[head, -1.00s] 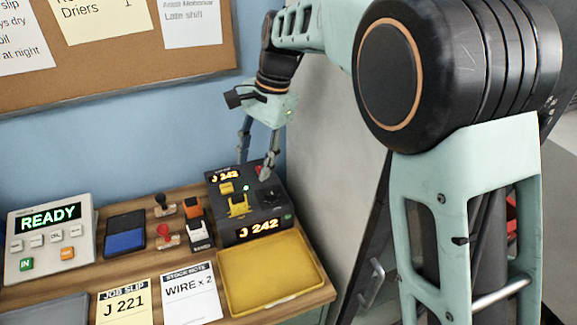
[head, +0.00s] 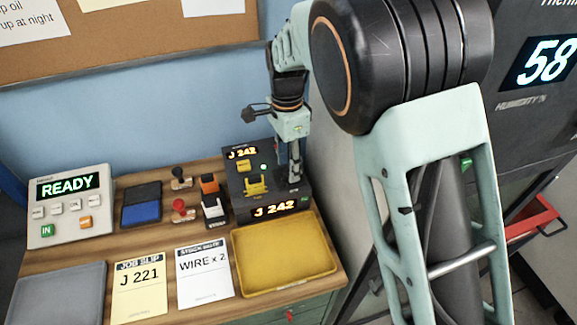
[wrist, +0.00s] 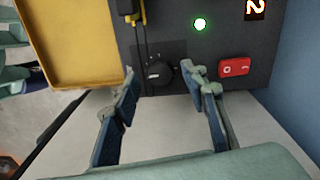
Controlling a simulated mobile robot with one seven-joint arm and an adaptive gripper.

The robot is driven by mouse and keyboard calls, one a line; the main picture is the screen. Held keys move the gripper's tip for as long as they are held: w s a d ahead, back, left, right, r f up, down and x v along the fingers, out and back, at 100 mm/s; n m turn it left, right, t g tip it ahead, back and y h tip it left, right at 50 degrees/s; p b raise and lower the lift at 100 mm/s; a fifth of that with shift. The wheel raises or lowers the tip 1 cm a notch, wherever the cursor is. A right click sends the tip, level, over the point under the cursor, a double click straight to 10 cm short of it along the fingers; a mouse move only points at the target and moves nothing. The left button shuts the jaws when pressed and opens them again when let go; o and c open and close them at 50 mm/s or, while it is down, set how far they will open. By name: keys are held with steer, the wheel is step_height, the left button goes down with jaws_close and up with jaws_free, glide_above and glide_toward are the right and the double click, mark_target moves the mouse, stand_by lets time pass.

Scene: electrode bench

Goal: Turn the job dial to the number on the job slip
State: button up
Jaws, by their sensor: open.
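The job slip (head: 138,291) lies at the bench front and reads J 221. The dark machine (head: 234,188) at the back right shows J 242 on its upper display (head: 242,153) and its front display (head: 276,209). The job dial (wrist: 158,73) is a black knob with a pale mark, seen in the wrist view; my arm hides it in the head view. My gripper (wrist: 160,80) is open with its fingertips on either side of the dial, with gaps visible; I cannot tell its exact height. It also shows over the machine in the head view (head: 288,182).
A red button (wrist: 235,67) sits close beside one finger, and a green light (wrist: 200,24) glows nearby. A yellow tray (head: 285,258) stands before the machine. Stamps (head: 183,207), a stock note (head: 205,279) and a READY panel (head: 70,208) are to the left.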

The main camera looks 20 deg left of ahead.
steer(key=shift+f, duration=0.95)
steer(key=shift+c, duration=0.3)
jaws_close()
